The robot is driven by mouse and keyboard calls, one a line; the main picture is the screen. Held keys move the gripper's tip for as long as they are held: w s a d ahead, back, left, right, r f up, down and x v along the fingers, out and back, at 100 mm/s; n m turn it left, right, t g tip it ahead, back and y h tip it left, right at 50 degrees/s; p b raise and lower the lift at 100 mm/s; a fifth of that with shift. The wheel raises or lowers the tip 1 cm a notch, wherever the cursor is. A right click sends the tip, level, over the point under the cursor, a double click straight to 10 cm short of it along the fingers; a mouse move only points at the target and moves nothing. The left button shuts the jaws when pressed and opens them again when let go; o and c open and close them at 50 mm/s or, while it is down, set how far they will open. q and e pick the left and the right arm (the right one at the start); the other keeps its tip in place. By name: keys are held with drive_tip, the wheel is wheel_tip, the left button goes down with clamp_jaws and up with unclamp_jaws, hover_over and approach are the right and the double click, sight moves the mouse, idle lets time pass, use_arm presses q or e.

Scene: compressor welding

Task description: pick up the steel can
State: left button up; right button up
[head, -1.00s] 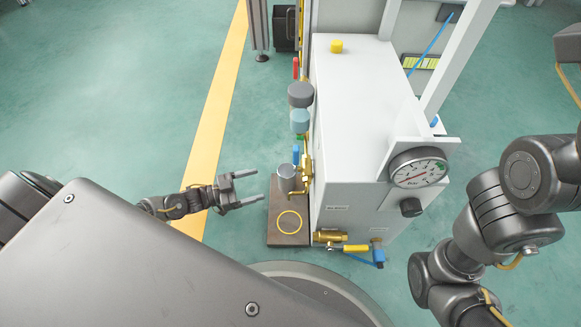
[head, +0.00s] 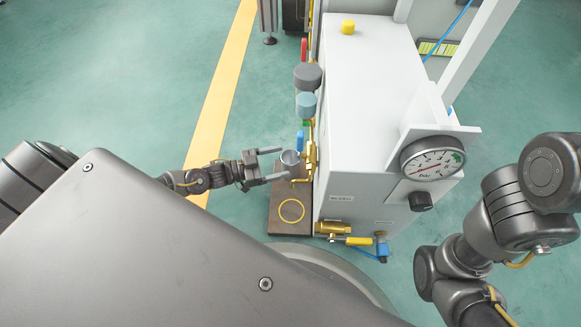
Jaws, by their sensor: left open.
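The steel can (head: 289,160) is a small grey metal cylinder. It stands at the far end of a brown board (head: 290,230), close to brass fittings on the white cabinet. My left gripper (head: 277,164) comes in from the left. It is open, with its two fingers pointing right and the can at the fingertips. I cannot tell whether the fingers touch the can. My right arm shows at the right edge, but its gripper is out of view.
A yellow ring (head: 291,210) marks the near part of the board. The white cabinet (head: 365,110) with a pressure gauge (head: 432,160) stands just right of the can. Brass and blue valves (head: 345,235) stick out near its front.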

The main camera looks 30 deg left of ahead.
sight(291, 160)
use_arm(q)
drive_tip(key=b+x, duration=0.1)
drive_tip(key=x, duration=0.1)
drive_tip(key=b+x, duration=0.1)
drive_tip(key=shift+w+d+f+b, duration=0.2)
drive_tip(key=shift+d+f+b, duration=0.1)
drive_tip(key=shift+d+b, duration=0.05)
drive_tip(key=shift+w+d+r, duration=0.15)
drive_tip(key=shift+w+d, duration=0.2)
drive_tip(key=c, duration=1.1)
